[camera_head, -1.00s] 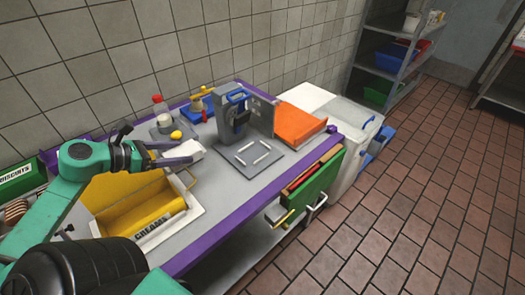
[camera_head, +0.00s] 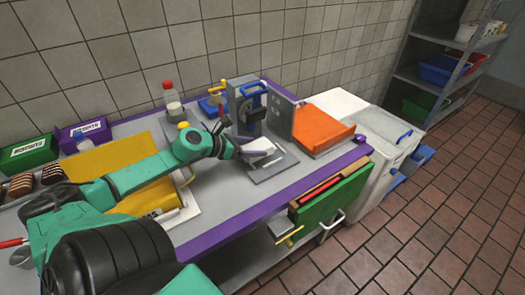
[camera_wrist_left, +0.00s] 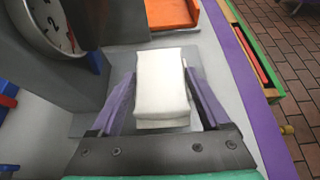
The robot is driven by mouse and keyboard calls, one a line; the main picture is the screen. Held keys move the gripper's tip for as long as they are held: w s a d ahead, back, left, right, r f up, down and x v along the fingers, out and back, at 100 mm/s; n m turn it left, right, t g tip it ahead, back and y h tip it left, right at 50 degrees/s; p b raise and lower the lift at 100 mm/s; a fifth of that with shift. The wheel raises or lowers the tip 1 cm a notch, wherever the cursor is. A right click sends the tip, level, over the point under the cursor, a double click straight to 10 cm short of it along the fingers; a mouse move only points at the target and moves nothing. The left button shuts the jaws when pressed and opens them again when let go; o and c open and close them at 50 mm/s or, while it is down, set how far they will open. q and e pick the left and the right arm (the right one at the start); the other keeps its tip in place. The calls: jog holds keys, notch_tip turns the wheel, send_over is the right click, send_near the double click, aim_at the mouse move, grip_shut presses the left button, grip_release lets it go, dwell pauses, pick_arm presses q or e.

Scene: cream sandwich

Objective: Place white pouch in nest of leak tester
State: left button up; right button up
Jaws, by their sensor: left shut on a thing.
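The white pouch (camera_head: 259,145) is held in my left gripper (camera_head: 262,154), over the grey base plate of the leak tester (camera_head: 245,105). In the left wrist view the pouch (camera_wrist_left: 163,82) lies between the two purple-grey fingers of the gripper (camera_wrist_left: 161,88). The nest plate (camera_head: 272,173) shows partly below and to the right of the pouch; the rest is hidden by the gripper. I cannot tell whether the pouch touches the plate. The tester's round dial (camera_wrist_left: 52,22) stands at the upper left of the wrist view. My right gripper is not in view.
An orange tray (camera_head: 318,133) stands right of the tester. A yellow cream tray (camera_head: 135,205) lies under my left arm. The purple table edge (camera_head: 300,188) runs in front.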

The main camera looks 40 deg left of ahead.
aim_at(263, 143)
pick_arm(q)
jog(key=w, duration=0.1)
jog(key=w+d+b, duration=0.1)
jog(key=w, duration=0.1)
jog(key=shift+w+f, duration=0.15)
jog(key=shift+w, duration=0.05)
notch_tip(263, 143, down, 3)
jog(key=shift+r+b, duration=0.15)
jog(key=shift+b, duration=0.15)
jog(key=shift+f, duration=0.35)
jog(key=o, duration=1.3)
jog(key=shift+r, duration=0.1)
jog(key=shift+s+r+p, duration=0.15)
jog(key=shift+s+p, duration=0.15)
jog(key=shift+s, duration=0.1)
jog(key=p+v, duration=0.2)
jog(key=v, duration=0.9)
jog(key=shift+s+a, duration=0.1)
